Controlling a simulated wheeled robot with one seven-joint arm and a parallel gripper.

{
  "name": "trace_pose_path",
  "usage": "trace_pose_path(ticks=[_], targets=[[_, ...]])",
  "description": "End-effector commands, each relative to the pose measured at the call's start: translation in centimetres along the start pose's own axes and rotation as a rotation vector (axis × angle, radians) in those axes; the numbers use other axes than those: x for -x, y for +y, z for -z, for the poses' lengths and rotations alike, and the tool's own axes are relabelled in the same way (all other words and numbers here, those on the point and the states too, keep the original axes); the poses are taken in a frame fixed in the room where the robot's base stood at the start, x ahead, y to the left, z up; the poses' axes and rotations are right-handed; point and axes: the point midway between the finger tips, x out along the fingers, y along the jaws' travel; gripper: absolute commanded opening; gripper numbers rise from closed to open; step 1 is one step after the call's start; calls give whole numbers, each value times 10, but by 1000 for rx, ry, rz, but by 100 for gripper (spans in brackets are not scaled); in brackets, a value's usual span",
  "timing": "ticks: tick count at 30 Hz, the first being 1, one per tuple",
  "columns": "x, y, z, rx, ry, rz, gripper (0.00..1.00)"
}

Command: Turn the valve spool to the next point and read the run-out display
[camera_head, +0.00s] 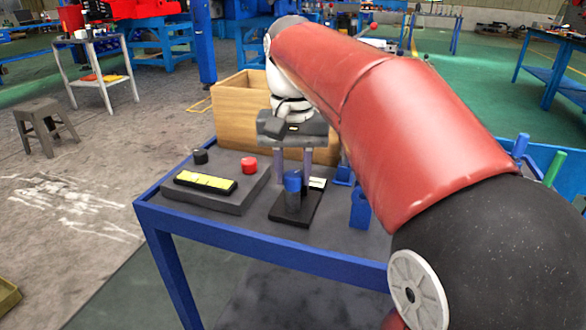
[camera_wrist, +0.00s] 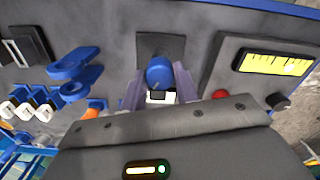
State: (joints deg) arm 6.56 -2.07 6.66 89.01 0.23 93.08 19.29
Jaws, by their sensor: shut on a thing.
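The valve spool (camera_head: 293,182), with a blue top, stands upright on a black base plate (camera_head: 306,212) on the blue-framed table. My gripper (camera_head: 292,176) comes down from above with one pale purple finger on each side and is shut on the spool. The spool's blue round top (camera_wrist: 159,71) shows between the fingers in the wrist view. The run-out display (camera_head: 205,182) is a yellow strip on a dark box left of the spool. In the wrist view the display (camera_wrist: 275,63) shows tick marks; its reading is too small to tell.
The box carries a red button (camera_head: 249,165) and a black knob (camera_head: 201,156). A wooden crate (camera_head: 238,110) stands behind. A blue holder (camera_head: 360,208) is right of the spool. The wrist view shows a blue bracket (camera_wrist: 74,66) and several blue holders with white pieces.

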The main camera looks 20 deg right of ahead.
Motion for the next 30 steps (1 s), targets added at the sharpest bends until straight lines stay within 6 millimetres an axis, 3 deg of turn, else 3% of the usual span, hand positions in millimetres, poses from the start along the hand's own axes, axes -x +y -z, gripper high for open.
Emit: trace_pose_path(ticks=[17,18,22,30], targets=[[1,0,0,-32,4,2,7],[1,0,0,-32,4,2,34],[1,0,0,-32,3,1,51],[1,0,0,-32,1,1,52]])
